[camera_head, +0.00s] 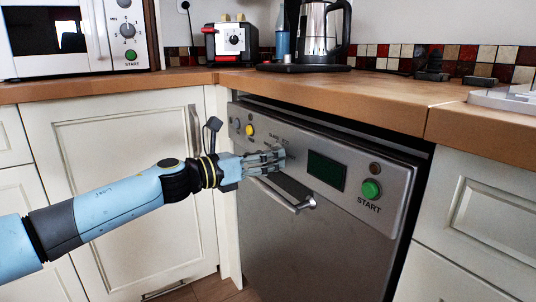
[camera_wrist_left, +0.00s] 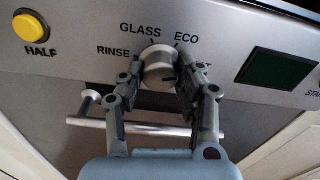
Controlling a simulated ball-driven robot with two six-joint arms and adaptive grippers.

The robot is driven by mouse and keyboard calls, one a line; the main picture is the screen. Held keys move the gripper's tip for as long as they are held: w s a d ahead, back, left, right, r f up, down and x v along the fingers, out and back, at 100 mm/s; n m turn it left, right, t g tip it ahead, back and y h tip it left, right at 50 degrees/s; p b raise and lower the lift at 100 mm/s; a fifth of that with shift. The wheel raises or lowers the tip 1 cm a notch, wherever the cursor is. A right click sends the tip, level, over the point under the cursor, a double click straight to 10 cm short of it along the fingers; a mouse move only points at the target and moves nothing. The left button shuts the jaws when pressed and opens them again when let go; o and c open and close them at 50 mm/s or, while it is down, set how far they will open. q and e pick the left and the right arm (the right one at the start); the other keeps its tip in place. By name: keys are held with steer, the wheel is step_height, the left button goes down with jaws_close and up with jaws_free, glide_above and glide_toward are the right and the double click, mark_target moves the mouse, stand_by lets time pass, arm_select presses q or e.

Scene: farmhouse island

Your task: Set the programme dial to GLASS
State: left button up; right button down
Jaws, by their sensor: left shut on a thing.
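The programme dial (camera_wrist_left: 159,60) is a round silver knob on the dishwasher's panel, seen in the left wrist view. The words RINSE, GLASS and ECO stand around its upper side; another label at its right is mostly hidden by a finger. I cannot make out which label the dial points to. My left gripper (camera_head: 277,160) is shut on the dial, one finger on each side of it; it also shows in the left wrist view (camera_wrist_left: 161,88). In the head view its fingers hide the dial. My right gripper is not in view.
The dishwasher (camera_head: 310,235) has a bar handle (camera_head: 298,205) just below the dial. A yellow HALF button (camera_wrist_left: 31,26), a dark display (camera_head: 326,171) and a green START button (camera_head: 371,190) share the panel. The wooden worktop (camera_head: 330,100) overhangs above; cabinets flank the dishwasher.

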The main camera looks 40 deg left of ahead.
arm_select(q)
steer(key=n+p, duration=0.2)
steer(key=n, duration=0.1)
steer(key=shift+r+n, duration=0.2)
steer(key=shift+n, duration=0.1)
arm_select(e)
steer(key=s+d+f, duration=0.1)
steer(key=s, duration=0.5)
arm_select(q)
steer(key=n+p, duration=0.3)
steer(key=n, duration=0.1)
steer(key=shift+n, duration=0.3)
steer(key=n+p, duration=0.3)
steer(key=n, duration=0.1)
steer(key=shift+d+r, duration=0.1)
steer(key=shift+n+p, duration=0.85)
steer(key=shift+n, duration=0.75)
steer(key=shift+n+p, duration=0.4)
steer(key=shift+p, duration=0.1)
steer(key=shift+n+p, duration=0.35)
steer(key=shift+n, duration=0.35)
steer(key=shift+n+p, duration=0.45)
steer(key=shift+n, duration=0.45)
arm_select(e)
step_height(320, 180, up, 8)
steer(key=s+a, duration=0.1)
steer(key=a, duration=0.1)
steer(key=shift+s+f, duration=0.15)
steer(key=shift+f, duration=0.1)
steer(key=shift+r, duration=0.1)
